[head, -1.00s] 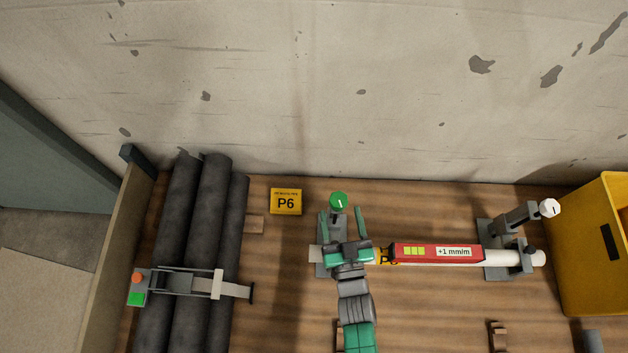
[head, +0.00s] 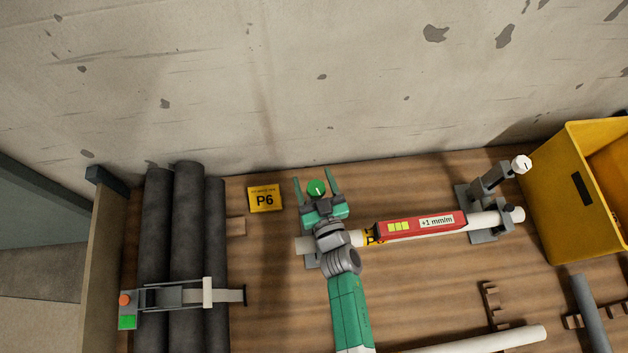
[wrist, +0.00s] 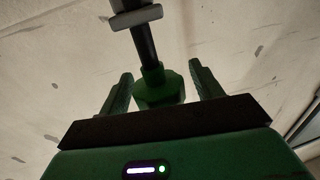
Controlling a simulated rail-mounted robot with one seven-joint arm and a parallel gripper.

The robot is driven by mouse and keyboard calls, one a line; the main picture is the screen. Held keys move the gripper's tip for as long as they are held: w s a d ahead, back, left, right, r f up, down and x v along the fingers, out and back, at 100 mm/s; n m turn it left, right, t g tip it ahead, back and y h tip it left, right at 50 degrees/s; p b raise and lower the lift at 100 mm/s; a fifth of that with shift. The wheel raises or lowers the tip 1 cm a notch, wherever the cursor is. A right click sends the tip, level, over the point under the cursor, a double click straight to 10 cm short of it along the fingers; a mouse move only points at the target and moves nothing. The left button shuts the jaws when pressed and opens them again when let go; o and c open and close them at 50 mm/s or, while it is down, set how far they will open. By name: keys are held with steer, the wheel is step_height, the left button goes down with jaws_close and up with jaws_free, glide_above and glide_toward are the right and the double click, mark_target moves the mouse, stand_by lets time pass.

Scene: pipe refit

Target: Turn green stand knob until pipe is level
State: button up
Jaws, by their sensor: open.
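The green stand knob (head: 316,188) has a white mark on its face and sits between the two fingers of my open gripper (head: 318,184) in the head view. In the wrist view the green knob (wrist: 159,88), on a dark shaft, lies between the fingers with a gap on each side. The pipe (head: 484,221) is white and rests on the stands. A red level (head: 385,232) on it shows "+1 mm/m" and yellow bars. My arm hides much of the left stand. The right stand (head: 490,236) has a white knob (head: 521,164).
A yellow P6 sign (head: 265,199) stands left of my gripper. Dark pipes (head: 190,240) with a clamp-like tool (head: 175,295) lie at left. A yellow bin (head: 553,200) stands at right. Another white pipe (head: 490,340) lies at the front. A concrete wall (head: 300,80) is behind.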

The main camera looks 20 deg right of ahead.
steer(key=c, duration=1)
steer(key=shift+d+m+h+b, duration=0.15)
steer(key=shift+m+h+b, duration=0.15)
steer(key=shift+h+b, duration=0.3)
steer(key=shift+r+m+h, duration=0.1)
steer(key=shift+m+h, duration=0.4)
steer(key=shift+h, duration=0.1)
steer(key=o, duration=1)
steer(key=shift+s, duration=0.1)
